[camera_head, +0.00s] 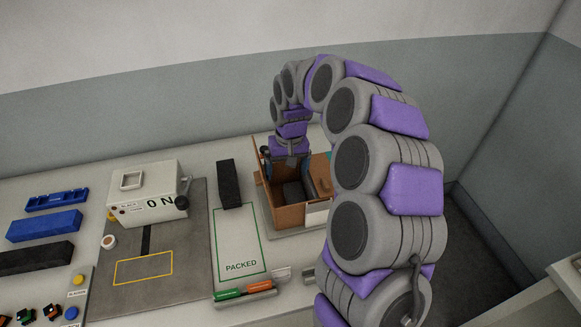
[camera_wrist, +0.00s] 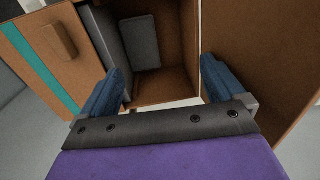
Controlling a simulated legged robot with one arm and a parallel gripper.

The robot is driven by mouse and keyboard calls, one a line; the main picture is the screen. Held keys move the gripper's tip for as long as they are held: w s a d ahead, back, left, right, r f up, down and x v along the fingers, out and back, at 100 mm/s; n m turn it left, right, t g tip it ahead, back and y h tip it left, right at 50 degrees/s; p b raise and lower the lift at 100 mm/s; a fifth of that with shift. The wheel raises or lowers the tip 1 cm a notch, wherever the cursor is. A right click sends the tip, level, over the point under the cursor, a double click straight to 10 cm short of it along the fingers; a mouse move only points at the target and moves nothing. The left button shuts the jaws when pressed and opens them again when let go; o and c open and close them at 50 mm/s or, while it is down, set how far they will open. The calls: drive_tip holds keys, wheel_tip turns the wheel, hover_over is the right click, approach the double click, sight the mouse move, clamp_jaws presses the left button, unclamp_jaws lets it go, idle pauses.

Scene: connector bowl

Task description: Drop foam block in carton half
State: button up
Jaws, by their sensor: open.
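The open brown carton (camera_head: 291,217) stands on the table under my gripper, with one tall flap or wall up on its left. A dark grey foam block (camera_head: 293,194) lies inside it; the wrist view shows this grey block (camera_wrist: 139,43) low between the carton walls, beside a dark upright panel (camera_wrist: 112,38). I cannot tell whether that panel is a divider or more foam. My gripper (camera_head: 288,170) points down over the carton opening. Its blue fingers (camera_wrist: 162,80) are wide apart, with nothing between them, and the block shows beyond them.
A black block (camera_head: 229,184) lies left of the carton, by the green-outlined PACKED area (camera_head: 240,242). Further left are a white box (camera_head: 148,193) on a grey mat and several blue and black parts. Markers (camera_head: 243,292) lie at the front. Carton walls stand close around my fingers.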

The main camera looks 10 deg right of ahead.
wheel_tip(320, 180, up, 17)
drive_tip(key=d+p, duration=0.1)
drive_tip(key=p, duration=0.2)
drive_tip(key=shift+d+p, duration=0.3)
drive_tip(key=shift+p, duration=0.05)
idle(0.4)
drive_tip(key=shift+w+r, duration=0.1)
drive_tip(key=shift+d, duration=0.2)
